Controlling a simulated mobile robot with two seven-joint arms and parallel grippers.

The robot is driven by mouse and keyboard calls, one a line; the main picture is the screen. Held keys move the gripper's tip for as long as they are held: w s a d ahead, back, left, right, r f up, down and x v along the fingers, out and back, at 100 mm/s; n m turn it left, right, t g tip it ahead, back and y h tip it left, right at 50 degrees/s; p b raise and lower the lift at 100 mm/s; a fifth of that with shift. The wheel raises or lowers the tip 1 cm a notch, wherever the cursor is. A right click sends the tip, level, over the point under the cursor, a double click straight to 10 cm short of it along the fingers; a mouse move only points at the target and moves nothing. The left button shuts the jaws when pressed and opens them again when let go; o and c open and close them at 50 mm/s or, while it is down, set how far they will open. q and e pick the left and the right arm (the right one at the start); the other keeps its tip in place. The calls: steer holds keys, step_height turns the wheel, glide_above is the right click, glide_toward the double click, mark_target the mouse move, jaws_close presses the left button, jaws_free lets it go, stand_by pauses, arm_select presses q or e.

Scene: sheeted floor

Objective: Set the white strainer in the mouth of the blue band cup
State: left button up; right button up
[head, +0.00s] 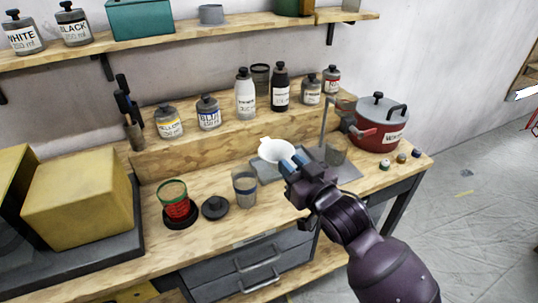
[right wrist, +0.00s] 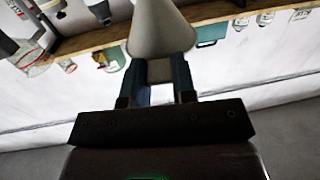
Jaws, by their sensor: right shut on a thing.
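My right gripper (head: 292,165) is shut on the white strainer (head: 276,151), a cone-shaped piece. In the right wrist view the gripper's fingers (right wrist: 160,82) pinch the strainer's narrow part, and its cone (right wrist: 160,28) widens away from them. The strainer is held to the right of and behind the blue band cup (head: 244,190) in the head view, apart from it. The cup is a clear beaker with a dark blue band, standing upright on the wooden bench. My left gripper is not in view.
Several labelled bottles line the raised shelf behind. A red pot (head: 378,125) stands at the right. A yellow block (head: 82,195) is at the left.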

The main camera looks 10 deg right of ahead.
mark_target(264, 156)
steer(key=w+a+n+g+y+b, duration=0.1)
steer(key=w+a+n+g+y, duration=0.3)
steer(key=a+y, duration=0.2)
steer(key=shift+r+n, duration=0.3)
steer(key=shift+w, duration=0.1)
steer(key=shift+r+p, duration=0.1)
steer(key=shift+p, duration=0.2)
step_height(264, 156, down, 4)
steer(key=shift+f+b, duration=0.2)
steer(key=shift+b, duration=0.85)
